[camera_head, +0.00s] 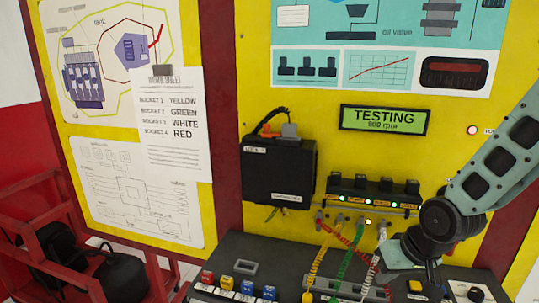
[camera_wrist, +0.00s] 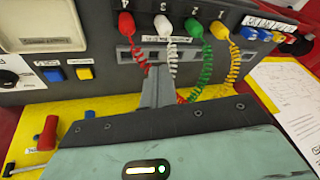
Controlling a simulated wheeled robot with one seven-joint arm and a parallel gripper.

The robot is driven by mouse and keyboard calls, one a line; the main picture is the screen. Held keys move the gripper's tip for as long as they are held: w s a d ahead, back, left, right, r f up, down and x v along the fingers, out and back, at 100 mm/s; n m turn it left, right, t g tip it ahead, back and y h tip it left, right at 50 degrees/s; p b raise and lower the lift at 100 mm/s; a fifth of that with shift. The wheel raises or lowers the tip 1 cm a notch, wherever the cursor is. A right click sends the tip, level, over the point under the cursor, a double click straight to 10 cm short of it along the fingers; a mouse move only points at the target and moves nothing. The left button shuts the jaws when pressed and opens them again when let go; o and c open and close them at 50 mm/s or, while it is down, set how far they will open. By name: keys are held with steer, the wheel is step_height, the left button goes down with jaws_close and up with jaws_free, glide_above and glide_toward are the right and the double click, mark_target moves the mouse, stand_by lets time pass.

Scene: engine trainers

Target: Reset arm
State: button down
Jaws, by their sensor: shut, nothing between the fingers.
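My gripper (camera_wrist: 157,84) is shut and empty in the wrist view, with its fingers close in front of the plug row. My arm (camera_head: 490,165) comes in from the right in the head view, where the fingertips cannot be made out. In the wrist view a red plug (camera_wrist: 126,23), a white plug (camera_wrist: 163,25), a green plug (camera_wrist: 193,29) and a yellow plug (camera_wrist: 220,30) sit side by side on the dark console. Coiled cables hang from them. The finger tips overlap the view near the red and white cables; contact cannot be told.
The display (camera_head: 383,120) reads TESTING, 800 rpm. Green lights glow on the coil block (camera_head: 373,191). A black box (camera_head: 278,170) is mounted on the yellow board. A work order sheet (camera_head: 172,125) hangs left. Red railings (camera_head: 45,225) stand lower left.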

steer(key=s+a+r+n+g+h, duration=0.1)
steer(key=s+a+r+n, duration=0.2)
steer(key=s, duration=0.8)
steer(key=s+a+r+n+g, duration=0.2)
steer(key=s+a+r, duration=0.3)
steer(key=s+a, duration=0.3)
steer(key=s+n+b, duration=0.1)
steer(key=s, duration=0.2)
steer(key=shift+r+n+g+h, duration=0.3)
steer(key=shift+h, duration=0.1)
